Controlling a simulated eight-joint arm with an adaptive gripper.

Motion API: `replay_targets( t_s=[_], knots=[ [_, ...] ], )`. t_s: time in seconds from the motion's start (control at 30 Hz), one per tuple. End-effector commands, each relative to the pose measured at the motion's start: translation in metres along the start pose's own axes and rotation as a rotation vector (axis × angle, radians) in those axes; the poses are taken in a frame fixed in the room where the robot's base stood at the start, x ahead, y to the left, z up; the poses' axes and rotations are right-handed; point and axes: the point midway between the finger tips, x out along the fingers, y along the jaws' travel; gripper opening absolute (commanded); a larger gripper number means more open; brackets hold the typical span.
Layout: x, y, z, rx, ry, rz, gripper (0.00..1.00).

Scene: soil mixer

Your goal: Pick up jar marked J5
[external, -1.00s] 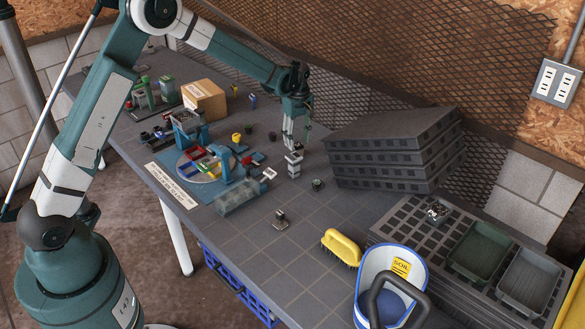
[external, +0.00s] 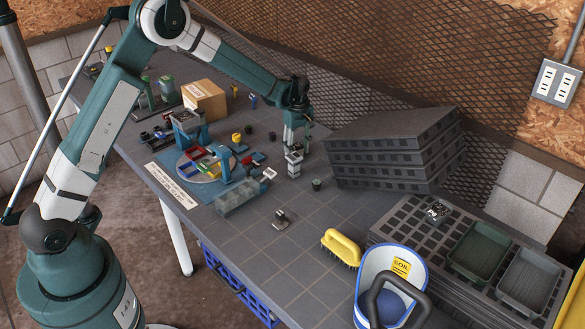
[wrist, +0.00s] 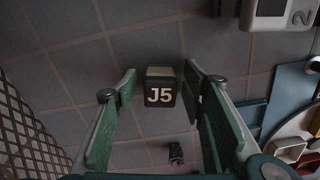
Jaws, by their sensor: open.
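The jar marked J5 (wrist: 160,92) is small and dark with a white J5 label. In the wrist view it shows between the two green-padded fingers of my gripper (wrist: 163,88), with a visible gap on each side. The gripper is open and empty. In the external view my gripper (external: 296,146) points down over the middle of the table. A small dark jar (external: 317,185) stands just right of it and looks like J5, but its label cannot be read there. How high the fingertips are above the table is hard to tell.
Another dark jar (wrist: 176,153) stands below J5 in the wrist view. A white device (wrist: 281,14) is at upper right. Stacked dark trays (external: 392,150) stand close to the gripper's right. The blue turntable fixture (external: 200,165) is left. Tabletop in front is fairly clear.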

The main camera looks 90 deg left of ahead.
Motion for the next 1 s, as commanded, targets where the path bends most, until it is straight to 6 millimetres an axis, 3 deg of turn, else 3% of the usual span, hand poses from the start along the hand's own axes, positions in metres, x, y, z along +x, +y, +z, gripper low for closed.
replay_targets(
  t_s=[0.37, 0.6, 1.0],
  knots=[
    [-0.0003, -0.0001, 0.0000, 0.000, 0.000, 0.000, 0.41],
    [-0.0003, -0.0001, 0.0000, 0.000, 0.000, 0.000, 0.12],
    [-0.0032, -0.0001, 0.0000, 0.000, 0.000, 0.000, 0.11]
  ],
)
